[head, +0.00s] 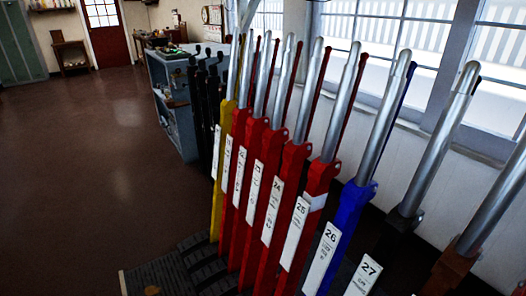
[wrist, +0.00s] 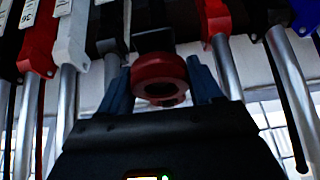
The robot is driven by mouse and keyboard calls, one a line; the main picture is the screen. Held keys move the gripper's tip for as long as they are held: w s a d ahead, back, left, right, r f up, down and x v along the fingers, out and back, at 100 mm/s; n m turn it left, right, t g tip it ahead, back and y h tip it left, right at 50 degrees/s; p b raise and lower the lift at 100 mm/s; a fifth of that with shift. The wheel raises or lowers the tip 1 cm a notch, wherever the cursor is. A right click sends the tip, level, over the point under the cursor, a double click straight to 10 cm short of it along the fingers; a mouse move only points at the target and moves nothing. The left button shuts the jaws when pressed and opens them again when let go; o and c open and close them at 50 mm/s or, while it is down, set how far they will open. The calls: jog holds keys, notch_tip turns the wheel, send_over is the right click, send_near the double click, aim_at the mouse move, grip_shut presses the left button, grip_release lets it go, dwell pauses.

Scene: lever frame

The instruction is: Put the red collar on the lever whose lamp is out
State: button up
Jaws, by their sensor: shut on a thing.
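In the wrist view my gripper (wrist: 160,72) has its two blue-grey fingers closed on the sides of the red collar (wrist: 160,68). The collar is a thick ring with a dark opening facing the camera. A dark lever part (wrist: 152,40) shows just above it; I cannot tell whether the collar is around it or apart. My gripper and the collar are not seen in the head view. There a row of levers stands with silver handles: a yellow one (head: 219,190), several red ones (head: 318,178), a blue one (head: 347,215) and a brown one (head: 450,272). I make out no lamps.
Neighbouring levers stand close on both sides of my gripper, with a red lever (wrist: 214,18) at right and a white one (wrist: 71,40) at left. Number plates (head: 321,258) front the levers. Windows are behind them. Open brown floor (head: 95,150) lies to the left.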

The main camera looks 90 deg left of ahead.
jog(key=shift+r+p, duration=2.7)
jog(key=shift+r, duration=0.75)
